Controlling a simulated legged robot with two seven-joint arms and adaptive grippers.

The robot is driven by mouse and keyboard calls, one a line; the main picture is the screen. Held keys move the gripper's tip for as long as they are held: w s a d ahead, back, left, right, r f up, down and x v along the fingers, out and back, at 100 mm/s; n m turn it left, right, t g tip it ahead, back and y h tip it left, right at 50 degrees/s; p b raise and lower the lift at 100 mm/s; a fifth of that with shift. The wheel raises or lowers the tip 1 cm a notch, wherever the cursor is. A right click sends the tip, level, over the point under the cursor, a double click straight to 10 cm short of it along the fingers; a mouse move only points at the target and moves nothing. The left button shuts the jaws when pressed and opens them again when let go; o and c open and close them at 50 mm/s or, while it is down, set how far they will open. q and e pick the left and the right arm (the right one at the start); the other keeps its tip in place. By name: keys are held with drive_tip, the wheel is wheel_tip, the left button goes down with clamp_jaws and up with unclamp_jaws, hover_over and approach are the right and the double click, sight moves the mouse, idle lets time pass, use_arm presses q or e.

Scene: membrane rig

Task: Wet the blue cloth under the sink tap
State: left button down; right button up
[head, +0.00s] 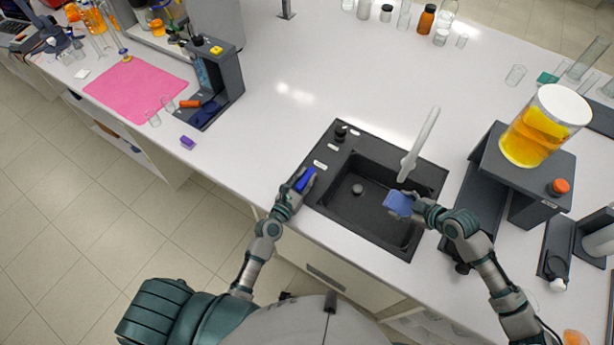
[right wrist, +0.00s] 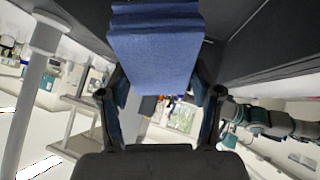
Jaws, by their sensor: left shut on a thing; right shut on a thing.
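The blue cloth (head: 399,204) is a folded pad held in my right gripper (head: 408,207), over the right part of the black sink (head: 345,211). In the right wrist view the cloth (right wrist: 157,55) fills the upper middle, between the two fingers of my right gripper (right wrist: 160,95). The white tap (head: 420,143) stands at the sink, its lower end just above the cloth in the head view. No water stream can be made out. My left gripper (head: 297,189) is shut on a small dark blue object (head: 306,179) at the sink's left edge.
A dark stand (head: 492,170) with a beaker of orange liquid (head: 536,135) is right of the sink. A pink mat (head: 137,92), a dark device (head: 216,82) and a purple block (head: 187,142) are at left. The white counter (head: 290,85) behind the sink is clear.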

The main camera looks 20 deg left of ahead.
use_arm(q)
drive_tip(key=shift+d+r, duration=0.3)
drive_tip(key=shift+w+a+m+g+h, duration=0.2)
drive_tip(key=shift+a+m+h, duration=0.2)
drive_tip(key=shift+h, duration=0.2)
drive_tip(key=shift+w+a+m+g+h, duration=0.1)
drive_tip(key=shift+a+m+g+h, duration=0.15)
drive_tip(key=shift+m+h, duration=0.3)
drive_tip(key=shift+a+h, duration=0.1)
drive_tip(key=shift+h, duration=0.45)
drive_tip(key=shift+d+m+g+h, duration=0.2)
drive_tip(key=shift+m+g+h, duration=0.25)
drive_tip(key=shift+m+h, duration=0.1)
drive_tip(key=shift+a, duration=0.15)
drive_tip(key=c, duration=1)
unclamp_jaws()
drive_tip(key=shift+o, duration=0.2)
drive_tip(key=shift+w+d+f, duration=0.1)
drive_tip(key=shift+w+d, duration=0.05)
drive_tip(key=shift+d, duration=0.05)
drive_tip(key=v, duration=1.2)
